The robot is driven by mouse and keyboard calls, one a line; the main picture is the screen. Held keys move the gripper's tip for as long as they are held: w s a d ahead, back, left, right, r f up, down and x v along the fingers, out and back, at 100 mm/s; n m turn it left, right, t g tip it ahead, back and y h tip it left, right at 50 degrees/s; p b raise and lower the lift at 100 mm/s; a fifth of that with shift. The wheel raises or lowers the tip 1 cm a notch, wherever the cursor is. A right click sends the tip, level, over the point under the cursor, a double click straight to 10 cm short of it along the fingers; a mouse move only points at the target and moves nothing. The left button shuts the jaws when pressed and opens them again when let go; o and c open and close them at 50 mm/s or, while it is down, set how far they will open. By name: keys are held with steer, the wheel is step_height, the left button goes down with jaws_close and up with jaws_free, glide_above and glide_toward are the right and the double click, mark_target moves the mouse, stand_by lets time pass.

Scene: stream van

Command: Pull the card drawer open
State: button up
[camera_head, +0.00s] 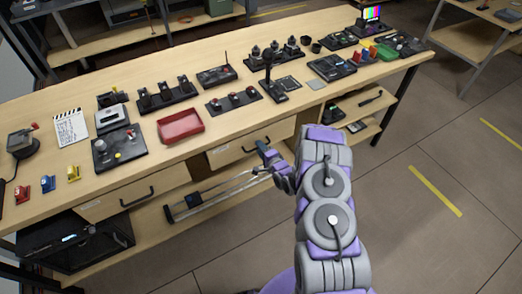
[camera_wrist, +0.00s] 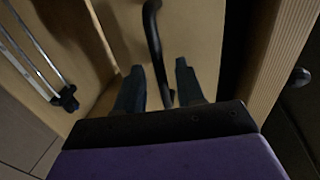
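Two wooden drawers sit under the workbench top, each with a black bar handle. No label shows which is the card drawer. My gripper (camera_head: 262,150) is at the handle of the right drawer (camera_head: 228,152). In the wrist view my gripper (camera_wrist: 158,72) has its two fingers apart, with the black handle (camera_wrist: 153,40) passing between them. Gaps show between handle and fingers. The drawer front (camera_wrist: 197,32) fills the view behind. The left drawer (camera_head: 105,206) looks shut. I cannot tell whether the right drawer stands slightly out.
The workbench top (camera_head: 240,128) holds a red tray (camera_head: 180,126), switch panels and several small devices. Below is a shelf with a metal rail (camera_head: 222,194) and a black case (camera_head: 75,244). The floor in front is clear.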

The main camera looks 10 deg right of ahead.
steer(key=shift+c, duration=0.5)
jaws_close()
